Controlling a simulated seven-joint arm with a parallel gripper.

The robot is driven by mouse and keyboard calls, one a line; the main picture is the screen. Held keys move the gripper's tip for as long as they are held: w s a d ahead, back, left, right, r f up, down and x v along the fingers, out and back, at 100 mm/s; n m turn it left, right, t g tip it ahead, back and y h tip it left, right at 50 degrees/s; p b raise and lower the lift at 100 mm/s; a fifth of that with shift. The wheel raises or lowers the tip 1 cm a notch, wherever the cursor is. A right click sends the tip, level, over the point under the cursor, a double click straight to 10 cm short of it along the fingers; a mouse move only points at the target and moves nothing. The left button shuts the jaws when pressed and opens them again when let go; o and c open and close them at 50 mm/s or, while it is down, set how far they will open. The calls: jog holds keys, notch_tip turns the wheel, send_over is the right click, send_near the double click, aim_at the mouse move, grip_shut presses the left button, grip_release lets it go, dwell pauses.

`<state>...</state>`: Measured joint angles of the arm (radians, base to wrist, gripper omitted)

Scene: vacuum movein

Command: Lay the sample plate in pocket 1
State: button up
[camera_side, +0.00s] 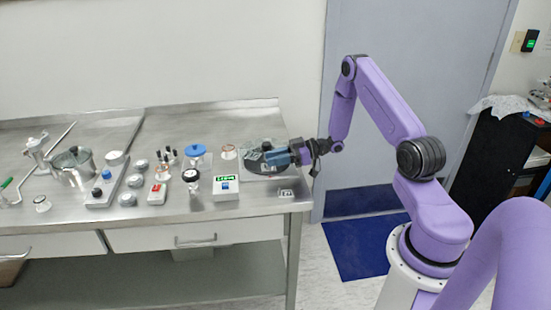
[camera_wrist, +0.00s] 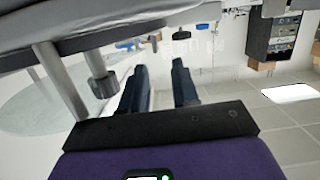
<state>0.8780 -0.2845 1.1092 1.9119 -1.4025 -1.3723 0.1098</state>
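My gripper (camera_side: 306,151) is at the right end of the steel bench, level with a dark round base (camera_side: 256,168). In the wrist view its two dark fingers (camera_wrist: 160,80) stand apart, and I see nothing between them. A blue-grey block (camera_side: 278,157) shows over the base, just left of the gripper; I cannot tell whether they touch. Small grey pieces (camera_side: 254,154) lie at the left of the block, too small to name. I cannot pick out the sample plate or pocket 1 with certainty. A silver post with a dark cylinder (camera_wrist: 102,82) stands left of the fingers in the wrist view.
A white box with a green display (camera_side: 225,187) stands left of the base. A blue-topped jar (camera_side: 195,152), a black-topped device (camera_side: 191,178) and a metal pot (camera_side: 74,165) are further left. The bench's front right corner has a small marked tile (camera_side: 286,193).

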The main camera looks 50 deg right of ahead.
jog(key=shift+a+f, duration=0.1)
jog(key=shift+f, duration=0.4)
jog(key=shift+r, duration=0.5)
jog(key=r+v, duration=0.1)
jog(key=v, duration=1.1)
jog(key=r+n+g+h, duration=0.1)
jog(key=r+g+h, duration=0.1)
jog(key=h, duration=0.2)
send_over(274, 170)
jog(key=s+a+r+g+h, duration=0.1)
jog(key=s+a+r+h, duration=0.25)
jog(key=a, duration=0.45)
jog(key=s+a+r+g+h, duration=0.2)
jog(key=s+a+r, duration=0.15)
jog(key=a, duration=0.55)
jog(key=s+a+r+n+g, duration=0.1)
jog(key=s+g, duration=0.2)
jog(key=s, duration=1)
jog(key=s+a+r+n+g+h, duration=0.1)
jog(key=s+g, duration=0.2)
jog(key=s, duration=1)
jog(key=shift+s+a+r, duration=0.2)
jog(key=shift+s+a, duration=0.05)
jog(key=shift+a, duration=0.15)
